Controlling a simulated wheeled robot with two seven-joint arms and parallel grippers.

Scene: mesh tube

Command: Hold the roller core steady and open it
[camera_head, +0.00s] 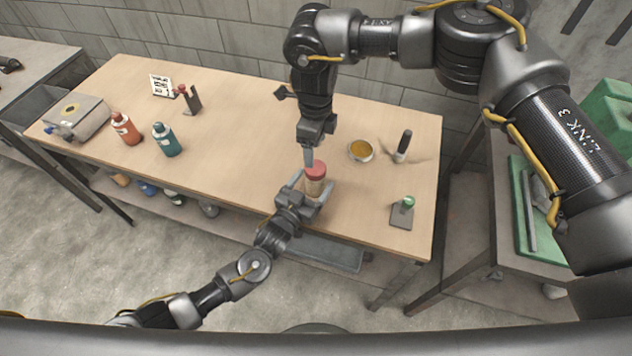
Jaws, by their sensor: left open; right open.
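The roller core (315,184) looks like a short upright tan cylinder with a red cap (315,170), standing near the front edge of the wooden table. My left gripper (310,187) is open, with its fingers on either side of the lower part of the cylinder. I cannot tell whether they touch it. My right gripper (309,157) points down from above and is open, its tips just behind and left of the red cap. Part of the cylinder is hidden by the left gripper.
On the wooden table (240,150) stand a bowl of orange contents (360,150), a dark-handled brush (402,145), a green-knobbed block (403,212), a red bottle (125,128), a teal bottle (166,140) and a grey device (78,117). The table's middle left is clear.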

